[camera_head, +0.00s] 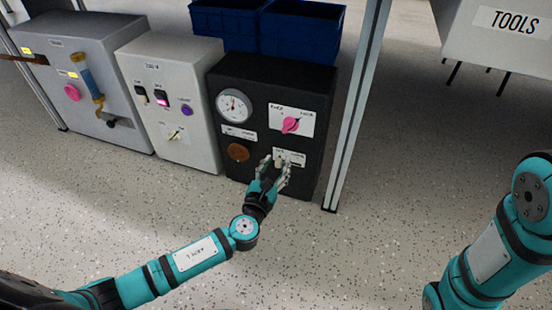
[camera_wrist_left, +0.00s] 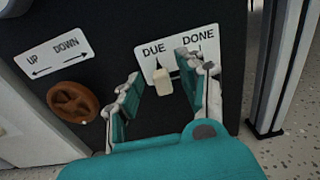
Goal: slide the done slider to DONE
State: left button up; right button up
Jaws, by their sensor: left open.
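The done slider is a small cream knob (camera_wrist_left: 162,80) on a white plate (camera_wrist_left: 188,46) marked DUE and DONE, low on the black panel box (camera_head: 262,110). In the left wrist view the knob stands at the left part of the plate, below the word DUE. My left gripper (camera_head: 272,165) is open in front of the plate; in the left wrist view its fingers (camera_wrist_left: 156,88) are on either side of the knob, with gaps visible. Whether a finger touches the knob cannot be told. My right arm (camera_head: 490,250) shows at the right, its gripper out of view.
The black box also carries a gauge (camera_head: 233,105), a pink rotary knob (camera_head: 290,125) and a brown handwheel (camera_wrist_left: 74,101) beside an UP/DOWN label (camera_wrist_left: 53,53). A metal post (camera_head: 352,120) stands close to its right. Grey boxes stand to its left; the floor in front is clear.

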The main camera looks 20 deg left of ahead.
aim_at(300, 162)
pick_arm(q)
jog(key=c, duration=0.5)
grip_shut()
jog(key=d+p, duration=0.2)
jog(key=d, duration=0.3)
jog(key=shift+s+d+r, duration=0.1)
jog(key=shift+d+r, duration=0.05)
jog(key=shift+d, duration=0.1)
jog(key=o, duration=0.5)
grip_release()
jog(key=shift+d, duration=0.1)
